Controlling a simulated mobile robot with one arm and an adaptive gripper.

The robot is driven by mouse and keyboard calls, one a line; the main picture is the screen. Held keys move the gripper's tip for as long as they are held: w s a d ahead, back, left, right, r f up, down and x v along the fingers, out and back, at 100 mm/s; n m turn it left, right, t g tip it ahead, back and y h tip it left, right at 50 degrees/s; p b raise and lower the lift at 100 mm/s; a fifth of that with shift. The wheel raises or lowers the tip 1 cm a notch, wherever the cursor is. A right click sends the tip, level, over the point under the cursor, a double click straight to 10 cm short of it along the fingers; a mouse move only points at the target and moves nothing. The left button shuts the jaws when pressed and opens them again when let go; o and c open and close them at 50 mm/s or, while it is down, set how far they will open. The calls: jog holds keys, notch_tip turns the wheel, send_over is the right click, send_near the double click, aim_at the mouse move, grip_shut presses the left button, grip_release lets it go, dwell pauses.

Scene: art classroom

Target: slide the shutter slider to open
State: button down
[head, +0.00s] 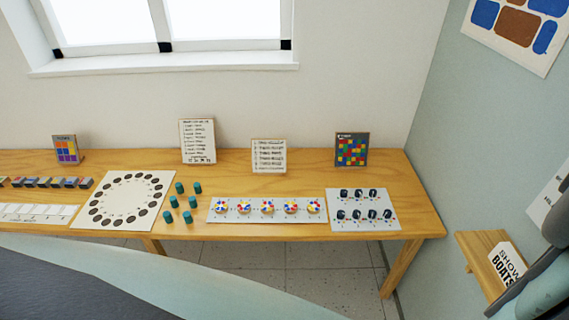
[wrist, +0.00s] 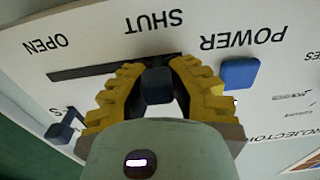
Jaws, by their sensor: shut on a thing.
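In the wrist view the white control panel (wrist: 110,45) appears upside down, with the words OPEN, SHUT and POWER. A dark slot (wrist: 85,71) runs from near OPEN on the left to near SHUT. The shutter slider (wrist: 157,86) is a dark blue knob near the slot's SHUT end. My gripper (wrist: 157,92) has its yellow ridged fingers on either side of this knob and is shut on it. The fingers hide part of the slot's right end. The gripper is not visible in the head view.
A blue block-shaped control (wrist: 240,73) sits under POWER, close to the right finger. Another dark knob (wrist: 65,126) is at lower left. In the head view, a wooden table (head: 310,165) with several boards lies along the wall, and a small wooden shelf (head: 478,262) is at right.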

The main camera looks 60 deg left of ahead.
jog(key=s+d+b, duration=0.2)
jog(key=s+d, duration=0.3)
jog(key=d, duration=0.3)
jog(key=shift+s+d+r+b, duration=0.15)
jog(key=shift+s+d+b, duration=0.15)
jog(key=shift+s, duration=0.1)
jog(key=c, duration=0.9)
grip_release()
jog(key=shift+o, duration=0.4)
jog(key=shift+s, duration=0.1)
jog(key=v, duration=1.2)
